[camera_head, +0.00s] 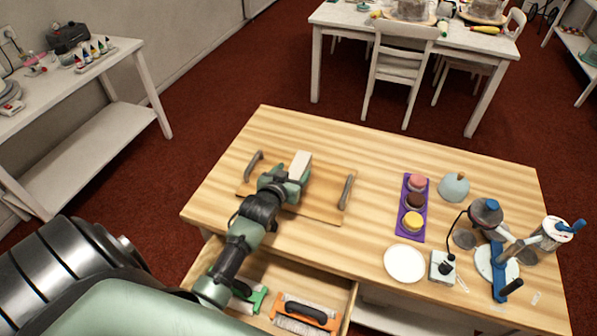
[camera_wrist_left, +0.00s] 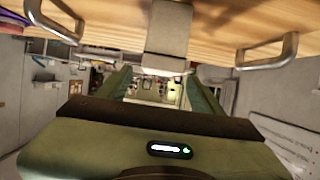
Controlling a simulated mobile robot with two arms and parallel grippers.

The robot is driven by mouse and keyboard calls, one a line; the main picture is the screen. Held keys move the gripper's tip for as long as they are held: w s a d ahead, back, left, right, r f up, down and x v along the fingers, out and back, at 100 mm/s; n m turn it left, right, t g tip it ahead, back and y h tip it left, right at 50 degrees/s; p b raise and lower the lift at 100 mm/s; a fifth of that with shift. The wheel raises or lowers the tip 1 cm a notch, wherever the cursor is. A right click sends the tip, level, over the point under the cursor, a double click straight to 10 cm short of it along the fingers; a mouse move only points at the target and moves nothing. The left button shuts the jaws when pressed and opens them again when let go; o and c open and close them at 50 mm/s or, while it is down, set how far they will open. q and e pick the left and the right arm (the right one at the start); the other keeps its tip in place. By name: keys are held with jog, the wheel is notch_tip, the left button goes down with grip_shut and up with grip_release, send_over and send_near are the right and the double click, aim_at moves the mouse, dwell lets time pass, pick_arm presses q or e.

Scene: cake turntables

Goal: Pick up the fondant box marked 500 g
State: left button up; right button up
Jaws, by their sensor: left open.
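A small pale box (camera_head: 301,162) stands on a wooden board (camera_head: 323,206) with two grey handles, on the table's left half. It also shows at the top centre of the left wrist view (camera_wrist_left: 168,35). No 500 g mark can be read on it. My left gripper (camera_head: 292,177) is at the near side of the box, with its green fingers (camera_wrist_left: 158,84) open and spread to either side of the box's lower end. I cannot tell whether they touch it. My arm hides part of the board. My right gripper is in neither view.
An open drawer (camera_head: 270,268) below the table's front edge holds brushes (camera_head: 305,312). To the right are a purple tray (camera_head: 405,215) of cakes, a white plate (camera_head: 404,264) and a blue-handled stand (camera_head: 497,268). The tabletop between board and tray is clear.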

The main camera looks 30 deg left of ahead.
aim_at(297, 168)
pick_arm(q)
jog(key=x, duration=0.3)
jog(key=shift+w+f, duration=0.2)
jog(key=shift+w, duration=0.05)
grip_shut()
jog(key=shift+w+r, duration=0.1)
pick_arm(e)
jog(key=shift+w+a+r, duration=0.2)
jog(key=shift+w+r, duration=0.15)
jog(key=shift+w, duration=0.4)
